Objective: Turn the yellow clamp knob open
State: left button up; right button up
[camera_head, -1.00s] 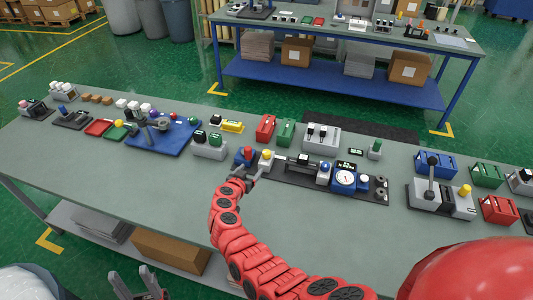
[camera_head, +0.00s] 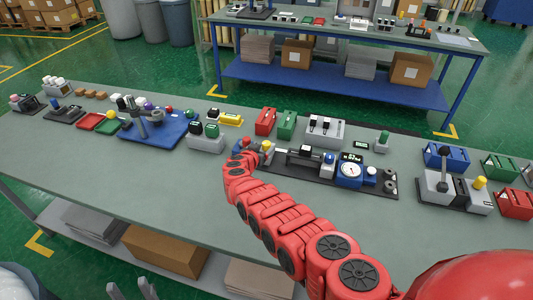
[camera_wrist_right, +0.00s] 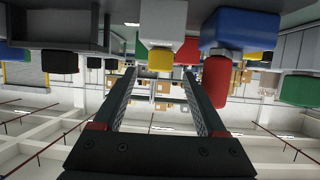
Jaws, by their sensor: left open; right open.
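The yellow clamp knob (camera_head: 266,146) stands on a light grey block at the left end of the black fixture (camera_head: 292,173) on the near table. In the right wrist view, which looks upside down, the yellow knob (camera_wrist_right: 160,60) appears between the tips of my right gripper (camera_wrist_right: 159,74). The gripper is open with nothing held; contact with the knob cannot be told. A red knob (camera_wrist_right: 215,80) on a blue block is just outside the right-hand finger. In the head view my red arm largely hides this gripper. My left gripper (camera_head: 132,289) is open and empty at the bottom left.
A blue gauge (camera_head: 350,171) sits further right on the fixture. A grey box with black and green buttons (camera_head: 206,142) is to the left. Red and green boxes (camera_head: 265,121) stand behind. The table front (camera_head: 150,175) is clear.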

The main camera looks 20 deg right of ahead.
aim_at(265, 145)
jog(key=shift+f+b+x, duration=0.2)
jog(key=shift+b+x, duration=1)
jog(key=shift+b, duration=1.3)
jog(key=shift+f+b+x, duration=0.15)
jog(key=shift+b+x, duration=1.05)
jog(key=shift+b, duration=1.3)
jog(key=shift+r+b, duration=0.1)
jog(key=shift+b, duration=0.5)
jog(key=shift+r, duration=0.1)
grip_shut()
